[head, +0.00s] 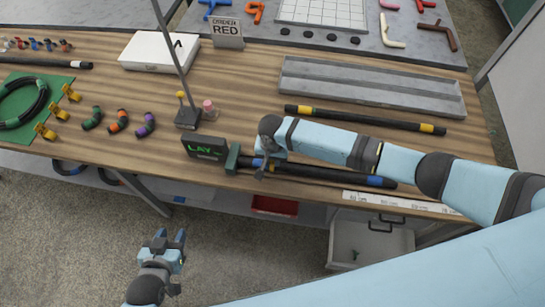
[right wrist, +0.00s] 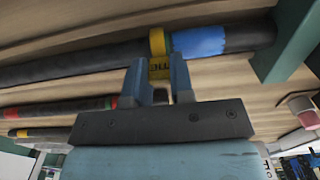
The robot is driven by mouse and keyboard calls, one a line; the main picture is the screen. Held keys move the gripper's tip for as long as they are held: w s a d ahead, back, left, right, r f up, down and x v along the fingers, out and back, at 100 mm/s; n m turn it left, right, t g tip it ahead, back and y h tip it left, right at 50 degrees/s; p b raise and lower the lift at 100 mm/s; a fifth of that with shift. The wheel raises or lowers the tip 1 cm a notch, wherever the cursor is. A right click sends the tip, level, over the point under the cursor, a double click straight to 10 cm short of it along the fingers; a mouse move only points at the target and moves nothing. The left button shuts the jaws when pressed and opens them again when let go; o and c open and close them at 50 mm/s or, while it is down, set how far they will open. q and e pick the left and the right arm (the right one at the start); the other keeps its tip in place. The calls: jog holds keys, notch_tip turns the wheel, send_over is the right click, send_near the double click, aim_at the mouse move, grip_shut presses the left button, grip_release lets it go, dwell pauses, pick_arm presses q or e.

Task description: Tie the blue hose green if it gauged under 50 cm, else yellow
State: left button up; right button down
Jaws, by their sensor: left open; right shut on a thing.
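The blue hose (head: 330,174) is a black tube with blue end bands, lying along the bench's front edge. Its left end is at a green block (head: 232,158) beside a dark gauge box (head: 205,149) with green text reading "LAY"; no length is legible. My right gripper (head: 263,166) is over the hose near that end. In the right wrist view, its fingers (right wrist: 160,72) are shut on the lettered yellow tag of a yellow tie (right wrist: 157,42). The tie's band lies across the hose beside the blue band (right wrist: 198,42). My left gripper (head: 170,236) is open and empty, in front of the bench.
A yellow-banded hose (head: 365,120) lies behind, before a grey tray (head: 370,88). A pole on a dark base (head: 187,118) stands behind the gauge. Coloured bent pieces (head: 119,120) and yellow pieces (head: 45,131) lie left. An open drawer (head: 370,243) juts out below the bench.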

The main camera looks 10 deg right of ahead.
jog(key=c, duration=0.9)
grip_release()
notch_tip(320, 180, up, 14)
jog(key=b, duration=0.1)
jog(key=s+a+f+n+t+y, duration=0.3)
jog(key=s+a+f+t+y, duration=0.15)
jog(key=s+f, duration=0.25)
jog(key=s+d+f+n+t+h, duration=0.1)
jog(key=s+d+n+t, duration=0.3)
jog(key=s+d, duration=0.8)
jog(key=shift+s+d+f+n+t, duration=0.15)
jog(key=shift+d+f+n+t, duration=0.15)
jog(key=shift+d+f+t, duration=0.85)
